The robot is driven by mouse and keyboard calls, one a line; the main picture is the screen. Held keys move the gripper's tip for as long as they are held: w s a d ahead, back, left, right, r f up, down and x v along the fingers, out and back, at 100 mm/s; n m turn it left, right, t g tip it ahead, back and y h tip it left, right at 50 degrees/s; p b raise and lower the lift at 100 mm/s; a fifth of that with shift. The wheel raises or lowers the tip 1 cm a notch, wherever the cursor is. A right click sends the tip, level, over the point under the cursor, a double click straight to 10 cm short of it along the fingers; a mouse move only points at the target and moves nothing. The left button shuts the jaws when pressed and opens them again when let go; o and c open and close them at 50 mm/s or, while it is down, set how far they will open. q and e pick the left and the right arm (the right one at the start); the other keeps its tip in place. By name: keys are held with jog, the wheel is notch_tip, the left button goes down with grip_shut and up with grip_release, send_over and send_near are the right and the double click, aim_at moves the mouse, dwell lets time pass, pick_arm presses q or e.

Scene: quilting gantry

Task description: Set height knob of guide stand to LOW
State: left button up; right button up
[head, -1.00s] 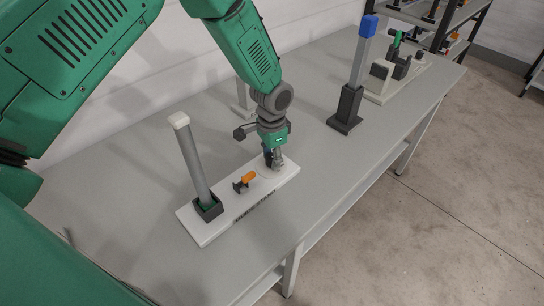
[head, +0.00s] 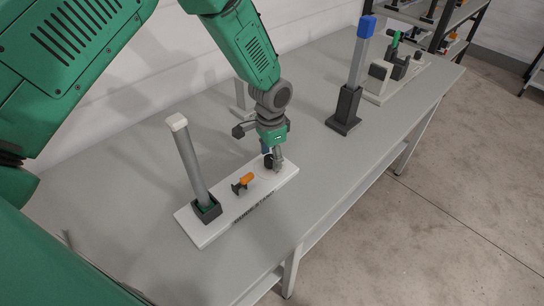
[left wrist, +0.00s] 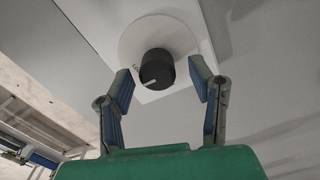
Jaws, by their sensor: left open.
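The guide stand's white base (head: 222,225) lies on the table in the head view, with lettering along its front edge. A grey post (head: 190,160) with a white cap leans in its dark socket. The black height knob (left wrist: 157,70) sits on a round white dial (left wrist: 185,38) in the left wrist view. Its white pointer line faces lower left, just below partly hidden letters starting "LO". My left gripper (head: 274,162) is over the base's far right end. In the wrist view its fingers (left wrist: 160,72) are open on either side of the knob, with gaps visible. My right gripper is not seen.
An orange-handled clamp (head: 243,182) stands on the base between post and knob. A blue-capped post (head: 354,80) in a dark holder stands to the right, and another fixture (head: 380,85) farther back. The table's front right is clear.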

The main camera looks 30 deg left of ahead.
aim_at(271, 156)
pick_arm(q)
notch_tip(271, 156, up, 11)
jog(key=shift+w, duration=0.15)
dwell(0.5)
